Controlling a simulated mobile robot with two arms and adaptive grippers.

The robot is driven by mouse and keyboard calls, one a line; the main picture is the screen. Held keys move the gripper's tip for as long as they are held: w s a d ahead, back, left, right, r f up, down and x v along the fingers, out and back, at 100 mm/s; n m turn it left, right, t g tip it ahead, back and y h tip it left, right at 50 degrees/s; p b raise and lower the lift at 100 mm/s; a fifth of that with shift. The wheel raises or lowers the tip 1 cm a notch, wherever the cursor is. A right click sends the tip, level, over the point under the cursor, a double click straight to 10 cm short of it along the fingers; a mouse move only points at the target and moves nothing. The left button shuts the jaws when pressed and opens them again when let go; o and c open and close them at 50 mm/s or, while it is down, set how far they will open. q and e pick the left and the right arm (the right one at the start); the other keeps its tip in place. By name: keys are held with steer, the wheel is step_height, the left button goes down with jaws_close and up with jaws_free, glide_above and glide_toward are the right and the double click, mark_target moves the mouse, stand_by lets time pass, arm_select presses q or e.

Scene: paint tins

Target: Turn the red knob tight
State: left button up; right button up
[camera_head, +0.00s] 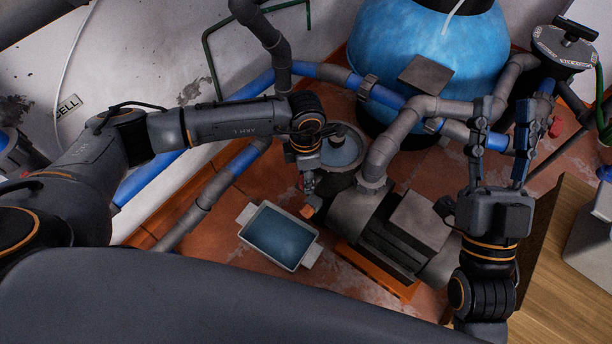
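A small red knob-like part (556,127) shows at the right, beside the grey and blue pipework below the round grey valve head. It is small and partly hidden, so its seating cannot be told. My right gripper (504,108) is left of it, fingers pointing up the picture. Its two fingers are spread apart, with nothing seen held between them and pipework visible behind. It appears apart from the red part. My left gripper (307,190) points down above the floor near the pump, seen nearly from above. A small orange-red piece (308,211) shows at its tip; whether it is held cannot be told.
A blue tank (430,50) stands at the back. A grey pump (405,235) and thick pipes (390,150) fill the middle. A tray of blue liquid (280,236) lies on the tiled floor. A wooden surface (560,260) is at the right.

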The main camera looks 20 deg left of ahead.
arm_select(q)
steer(key=shift+m, duration=0.4)
arm_select(e)
steer(key=shift+s+r, duration=0.25)
steer(key=shift+t, duration=0.3)
arm_select(q)
steer(key=o, duration=1.2)
steer(key=shift+c, duration=0.2)
step_height(320, 180, up, 12)
steer(key=shift+w, duration=0.2)
steer(key=shift+a, duration=0.1)
arm_select(e)
steer(key=shift+y, duration=0.3)
